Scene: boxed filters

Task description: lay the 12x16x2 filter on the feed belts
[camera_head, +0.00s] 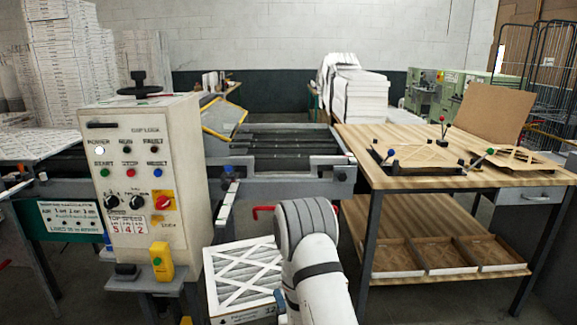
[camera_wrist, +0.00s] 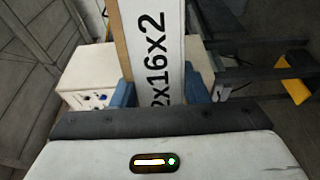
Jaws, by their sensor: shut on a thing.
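My gripper (camera_wrist: 172,92) is shut on a white-edged filter (camera_wrist: 158,40), with a blue finger on each side of it. Its edge print reads "2x16x2" in the wrist view, with the start cut off. In the head view a pleated filter with a white lattice face (camera_head: 243,275) shows low in front, left of my arm. A blue piece beside it looks like a finger, but my arm hides most of the grip. The feed belts (camera_head: 285,143) are dark rollers or belts beyond the filter, and look bare.
The control cabinet (camera_head: 147,170) stands left of the belts. A wooden workbench (camera_head: 480,190) with frames and open trays below stands right. A tilted yellow-edged panel (camera_head: 222,118) rises over the belts' left side. White stacks (camera_head: 352,95) stand behind.

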